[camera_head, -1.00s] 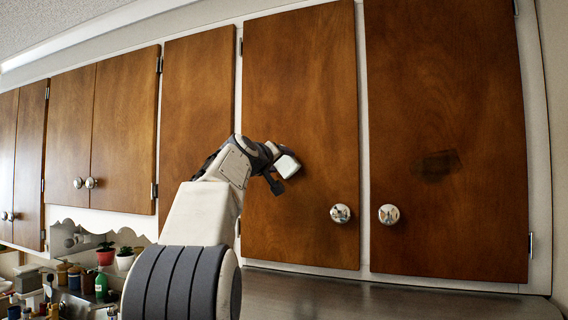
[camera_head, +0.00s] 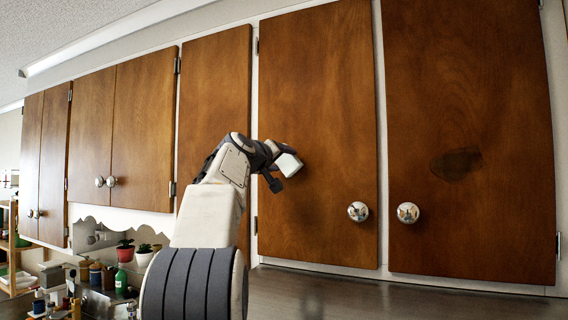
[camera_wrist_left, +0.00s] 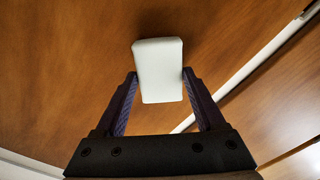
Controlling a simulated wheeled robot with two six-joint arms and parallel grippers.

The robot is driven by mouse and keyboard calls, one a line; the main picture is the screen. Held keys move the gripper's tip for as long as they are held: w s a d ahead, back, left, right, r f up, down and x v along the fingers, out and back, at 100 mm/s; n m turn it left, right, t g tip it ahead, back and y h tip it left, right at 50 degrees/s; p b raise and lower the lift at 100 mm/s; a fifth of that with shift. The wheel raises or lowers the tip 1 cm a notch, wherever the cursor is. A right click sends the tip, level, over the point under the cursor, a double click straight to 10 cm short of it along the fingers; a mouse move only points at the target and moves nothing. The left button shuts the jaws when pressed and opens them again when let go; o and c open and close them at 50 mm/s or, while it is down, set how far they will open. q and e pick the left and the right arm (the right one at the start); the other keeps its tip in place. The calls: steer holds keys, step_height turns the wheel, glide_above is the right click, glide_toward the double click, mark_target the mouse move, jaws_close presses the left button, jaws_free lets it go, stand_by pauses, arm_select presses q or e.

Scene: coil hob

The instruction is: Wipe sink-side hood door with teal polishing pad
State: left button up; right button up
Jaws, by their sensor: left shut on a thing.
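My left gripper (camera_head: 275,168) is shut on a pale, whitish block-shaped pad (camera_head: 289,164); no clear teal shows on it. In the left wrist view the pad (camera_wrist_left: 158,70) sits between the two fingers (camera_wrist_left: 160,98), with brown wood behind it. The pad is in front of the left-centre part of the hood door (camera_head: 335,110) nearer the sink, at mid-height. I cannot tell whether it touches the wood. The door is closed, with a round metal knob (camera_head: 357,211) at its lower right. My right gripper is not in view.
The neighbouring door (camera_head: 470,80) on the right has a dark smudge (camera_head: 456,163) and its own knob (camera_head: 408,212). A grey surface (camera_head: 350,298) runs below.

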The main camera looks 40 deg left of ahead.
arm_select(q)
steer(key=b+v, duration=0.2)
steer(key=v, duration=0.1)
steer(key=shift+s+d, duration=0.2)
steer(key=shift+s, duration=0.15)
steer(key=shift+s+d+r, duration=0.1)
steer(key=shift+s+d, duration=0.05)
steer(key=shift+s, duration=0.35)
steer(key=b+v, duration=0.2)
steer(key=v, duration=0.1)
